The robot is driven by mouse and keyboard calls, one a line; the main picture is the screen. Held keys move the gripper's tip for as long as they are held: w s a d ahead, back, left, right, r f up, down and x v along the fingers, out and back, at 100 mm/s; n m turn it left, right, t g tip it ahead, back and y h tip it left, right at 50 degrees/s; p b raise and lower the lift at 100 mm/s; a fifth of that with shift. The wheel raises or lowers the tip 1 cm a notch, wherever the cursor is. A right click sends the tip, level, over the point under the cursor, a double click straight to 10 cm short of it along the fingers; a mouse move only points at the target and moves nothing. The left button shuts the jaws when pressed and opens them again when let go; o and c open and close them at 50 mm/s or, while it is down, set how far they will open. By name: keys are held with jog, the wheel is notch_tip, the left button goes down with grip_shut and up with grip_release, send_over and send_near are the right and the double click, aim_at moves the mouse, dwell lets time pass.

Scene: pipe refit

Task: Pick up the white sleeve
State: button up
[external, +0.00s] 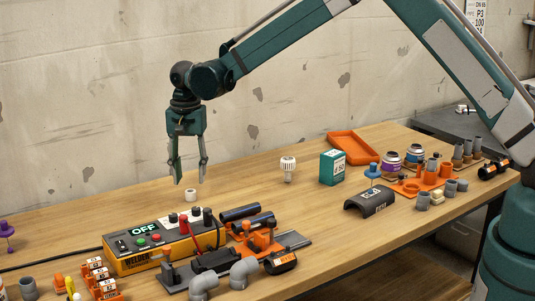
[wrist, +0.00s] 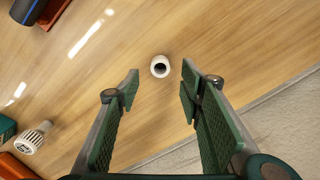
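The white sleeve (external: 190,194) is a short hollow cylinder standing upright on the wooden table, just behind the yellow control box. In the wrist view the sleeve (wrist: 160,67) shows its dark bore, and it lies beyond the fingertips, between their lines. My gripper (external: 189,181) points down above the sleeve, apart from it. Its two green-padded fingers are spread in the wrist view (wrist: 160,85), with nothing between them.
A yellow control box (external: 160,246) with knobs and a red lead stands in front of the sleeve. A white bulb (external: 288,168), a green box (external: 332,167) and an orange tray (external: 351,147) stand to the right. Table around the sleeve is clear.

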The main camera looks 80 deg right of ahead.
aim_at(191, 195)
jog(key=shift+f, duration=0.1)
jog(key=shift+a+f+b, duration=0.1)
jog(key=shift+f+b, duration=0.35)
jog(key=shift+f, duration=2.05)
jog(key=shift+c, duration=0.5)
jog(key=c, duration=0.7)
